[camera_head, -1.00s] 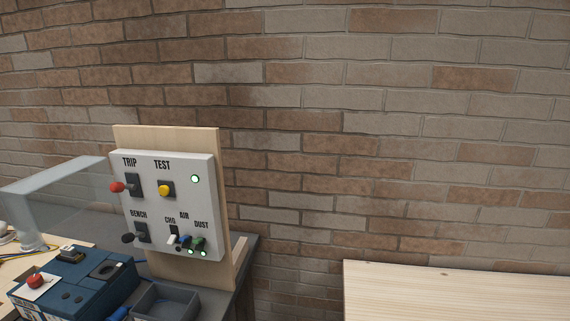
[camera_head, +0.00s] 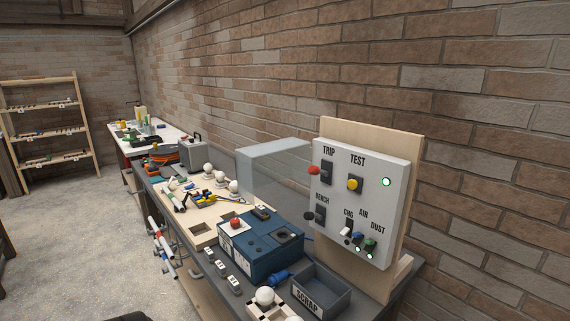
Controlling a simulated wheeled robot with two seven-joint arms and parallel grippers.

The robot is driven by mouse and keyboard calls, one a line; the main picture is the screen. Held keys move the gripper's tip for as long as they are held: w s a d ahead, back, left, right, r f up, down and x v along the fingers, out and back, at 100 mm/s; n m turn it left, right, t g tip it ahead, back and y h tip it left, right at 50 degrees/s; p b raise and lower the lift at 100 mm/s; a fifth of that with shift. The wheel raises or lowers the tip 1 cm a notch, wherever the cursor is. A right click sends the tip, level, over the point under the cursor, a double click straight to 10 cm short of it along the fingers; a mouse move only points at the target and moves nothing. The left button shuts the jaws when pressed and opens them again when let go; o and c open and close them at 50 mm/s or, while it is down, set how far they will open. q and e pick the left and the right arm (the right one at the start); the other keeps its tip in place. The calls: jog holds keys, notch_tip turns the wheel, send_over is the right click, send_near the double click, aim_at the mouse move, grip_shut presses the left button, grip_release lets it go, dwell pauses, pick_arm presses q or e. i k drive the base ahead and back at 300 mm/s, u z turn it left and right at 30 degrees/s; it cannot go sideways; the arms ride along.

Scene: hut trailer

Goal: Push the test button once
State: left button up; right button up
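The test button (camera_head: 354,184) is a round yellow button in a dark square housing, under the word TEST on a light grey control panel (camera_head: 340,240). The panel is fixed to an upright wooden board (camera_head: 408,150) at the right end of a workbench. A red-knobbed TRIP lever (camera_head: 314,170) is just left of the button. A green-lit lamp (camera_head: 387,182) is to its right. Neither of my grippers is in view.
Below the button are a black BENCH lever (camera_head: 310,216) and small CHG, AIR and DUST switches (camera_head: 358,237). A blue box (camera_head: 262,252) and a SCRAP bin (camera_head: 321,291) stand before the panel. A clear guard (camera_head: 272,165) is behind them. Open floor (camera_head: 90,220) lies left.

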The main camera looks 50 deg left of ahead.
aim_at(352, 184)
jog(key=z, duration=2.85)
jog(key=k, duration=2.8)
jog(key=u, duration=2.15)
jog(key=i, duration=0.5)
jog(key=u, duration=0.1)
